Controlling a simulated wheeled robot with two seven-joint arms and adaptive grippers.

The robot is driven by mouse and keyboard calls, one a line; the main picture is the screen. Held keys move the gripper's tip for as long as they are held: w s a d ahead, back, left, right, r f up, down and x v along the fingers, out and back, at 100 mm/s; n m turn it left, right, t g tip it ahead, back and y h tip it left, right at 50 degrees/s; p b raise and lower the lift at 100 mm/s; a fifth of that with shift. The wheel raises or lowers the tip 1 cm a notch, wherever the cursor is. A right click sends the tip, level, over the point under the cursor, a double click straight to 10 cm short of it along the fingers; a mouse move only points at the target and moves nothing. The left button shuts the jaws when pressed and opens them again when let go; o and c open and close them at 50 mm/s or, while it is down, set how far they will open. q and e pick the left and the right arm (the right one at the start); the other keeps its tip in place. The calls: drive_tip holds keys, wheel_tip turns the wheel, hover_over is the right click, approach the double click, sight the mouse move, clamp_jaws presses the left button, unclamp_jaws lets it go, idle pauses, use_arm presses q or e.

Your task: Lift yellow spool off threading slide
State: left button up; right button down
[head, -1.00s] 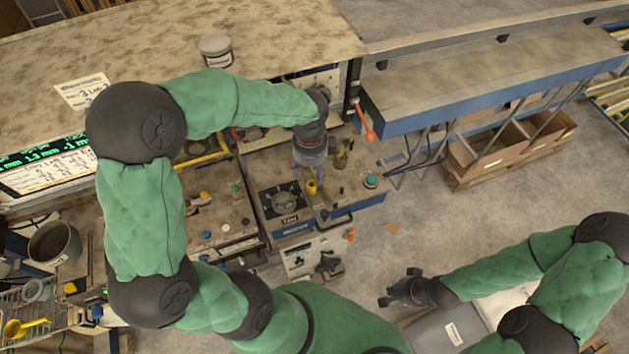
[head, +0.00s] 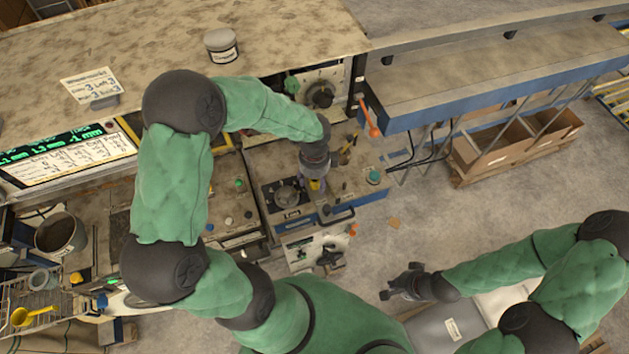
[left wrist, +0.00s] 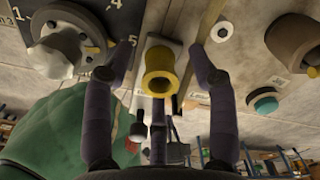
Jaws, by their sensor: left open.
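The yellow spool (left wrist: 160,72) sits on the pale threading slide (left wrist: 150,104) in the left wrist view, its round open end facing the camera. My left gripper (left wrist: 157,58) is open, with one dark finger on each side of the spool. Gaps show between both fingers and the spool. In the head view the spool (head: 315,185) is a small yellow patch, partly hidden under my left gripper (head: 315,172). My right gripper (head: 396,281) is open and empty, over the floor at the lower right, away from the spool.
A dial with numbers (left wrist: 65,45) is left of the slide in the left wrist view. A teal button (left wrist: 264,102) and a brown knob (left wrist: 297,42) stand to the right. In the head view an orange-tipped lever (head: 372,122) sticks out near the bench's right side.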

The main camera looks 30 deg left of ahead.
use_arm(q)
drive_tip(key=c, duration=1)
drive_tip(key=shift+o, duration=0.2)
drive_tip(key=shift+r, duration=0.15)
drive_tip(key=shift+w+r, duration=0.1)
drive_tip(key=shift+r, duration=0.5)
drive_tip(key=s+d+r+b, duration=0.2)
drive_tip(key=s+d+r, duration=0.4)
drive_tip(key=s+r, duration=0.5)
drive_tip(key=shift+s+d+r, duration=0.3)
drive_tip(key=shift+s+d, duration=0.05)
drive_tip(key=shift+s, duration=0.4)
